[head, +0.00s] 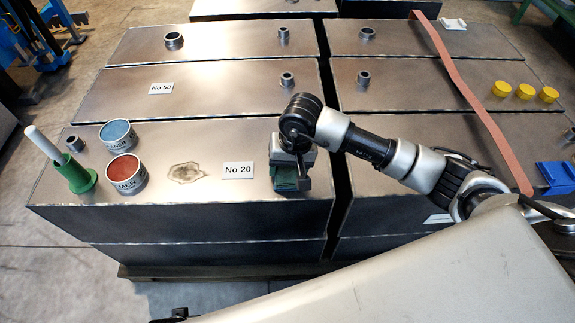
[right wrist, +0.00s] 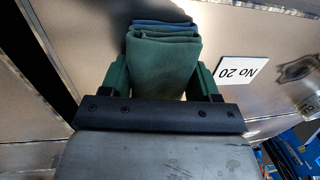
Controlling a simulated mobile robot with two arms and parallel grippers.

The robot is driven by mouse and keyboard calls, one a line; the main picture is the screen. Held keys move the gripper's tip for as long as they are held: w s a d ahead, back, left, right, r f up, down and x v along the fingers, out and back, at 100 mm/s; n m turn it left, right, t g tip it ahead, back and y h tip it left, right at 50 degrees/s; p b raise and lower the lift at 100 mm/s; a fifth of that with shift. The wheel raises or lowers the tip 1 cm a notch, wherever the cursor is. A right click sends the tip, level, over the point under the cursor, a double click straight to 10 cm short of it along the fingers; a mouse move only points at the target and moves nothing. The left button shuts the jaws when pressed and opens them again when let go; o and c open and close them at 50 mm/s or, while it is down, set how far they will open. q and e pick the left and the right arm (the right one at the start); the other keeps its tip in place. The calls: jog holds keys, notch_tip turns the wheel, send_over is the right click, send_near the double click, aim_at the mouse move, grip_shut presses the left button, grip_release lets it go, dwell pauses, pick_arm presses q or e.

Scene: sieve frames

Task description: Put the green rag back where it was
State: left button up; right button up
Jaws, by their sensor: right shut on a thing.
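The green rag (right wrist: 163,62) is a folded bundle in the right wrist view, with a blue strip along its far top edge. My right gripper (right wrist: 162,82) has its green fingers on both sides of the rag and is shut on it. In the head view my right gripper (head: 290,178) is over the front right corner of the left front metal box (head: 225,215), just right of the "No 20" label (head: 238,170). The rag is mostly hidden there, and I cannot tell whether it touches the top. My left gripper is not in view.
A stained patch (head: 186,172) lies left of the label. A red tin (head: 126,172), a blue tin (head: 117,134) and a green holder with a white stick (head: 75,172) stand farther left. Dark gaps separate the boxes. A reddish strap (head: 460,85) crosses the right boxes.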

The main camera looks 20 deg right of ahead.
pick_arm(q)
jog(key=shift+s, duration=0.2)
pick_arm(e)
jog(key=o, duration=0.9)
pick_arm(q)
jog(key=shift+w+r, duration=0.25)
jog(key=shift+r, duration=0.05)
pick_arm(e)
jog(key=shift+r, duration=0.1)
jog(key=r, duration=0.3)
jog(key=d+r, duration=0.1)
jog(key=r, duration=0.6)
jog(key=shift+s+d+r+p, duration=0.15)
jog(key=shift+d+r+p, duration=0.15)
jog(key=shift+r+p, duration=0.1)
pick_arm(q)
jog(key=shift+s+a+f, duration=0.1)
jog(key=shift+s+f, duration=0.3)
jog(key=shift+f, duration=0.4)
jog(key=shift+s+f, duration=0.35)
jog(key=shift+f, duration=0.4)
pick_arm(e)
jog(key=shift+s+d+r, duration=0.1)
jog(key=shift+r, duration=0.4)
